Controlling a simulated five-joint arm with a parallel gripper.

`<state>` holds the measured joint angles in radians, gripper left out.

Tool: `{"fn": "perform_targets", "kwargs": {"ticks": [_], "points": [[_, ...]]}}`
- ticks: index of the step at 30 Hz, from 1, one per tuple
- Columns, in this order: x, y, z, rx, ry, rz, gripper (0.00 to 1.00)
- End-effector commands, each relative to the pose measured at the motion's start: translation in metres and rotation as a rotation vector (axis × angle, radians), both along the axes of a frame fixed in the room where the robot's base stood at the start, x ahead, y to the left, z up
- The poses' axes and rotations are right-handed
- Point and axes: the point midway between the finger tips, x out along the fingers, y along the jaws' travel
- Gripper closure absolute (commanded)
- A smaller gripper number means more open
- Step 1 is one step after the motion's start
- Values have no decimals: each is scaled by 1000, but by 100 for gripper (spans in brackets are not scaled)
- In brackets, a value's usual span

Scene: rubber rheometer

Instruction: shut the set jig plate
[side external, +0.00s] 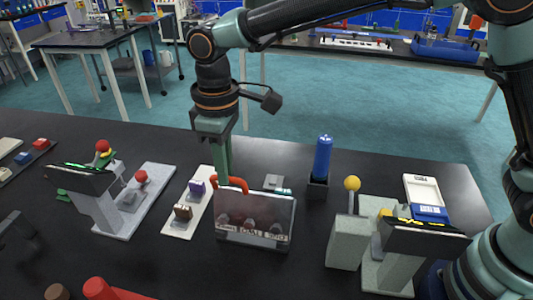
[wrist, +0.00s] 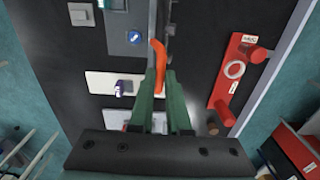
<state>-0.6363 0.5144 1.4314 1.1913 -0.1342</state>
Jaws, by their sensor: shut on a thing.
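The jig plate (side external: 255,212) is a dark, see-through panel standing steeply upright in the side view, with several small pieces visible through its lower part. An orange-red curved handle (side external: 238,181) is at its upper left. My gripper (side external: 226,178) reaches down onto this handle with its green fingers and is shut on it. In the wrist view the handle (wrist: 158,62) runs up from between the fingertips of my gripper (wrist: 160,80). Much of the grip is hidden by the fingers and the plate.
A white strip with small blocks (side external: 190,212) lies left of the plate. A blue cylinder (side external: 322,158) stands behind right. Grey instruments stand at left (side external: 100,200) and right (side external: 350,242). A red fixture (wrist: 232,75) is right in the wrist view.

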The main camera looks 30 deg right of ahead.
Motion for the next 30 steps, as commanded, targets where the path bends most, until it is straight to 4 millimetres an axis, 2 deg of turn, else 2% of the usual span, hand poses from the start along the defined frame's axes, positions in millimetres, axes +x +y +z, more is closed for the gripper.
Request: {"fn": "perform_targets", "kwargs": {"ticks": [11, 21, 22, 25, 30], "points": [[44, -44, -16, 2, -5, -7, 100], [78, -78, -46, 3, -9, -9, 100], [77, -75, -43, 4, -11, -5, 93], [76, -75, -43, 3, -11, -4, 56], [75, -74, -44, 3, -9, -3, 56]]}}
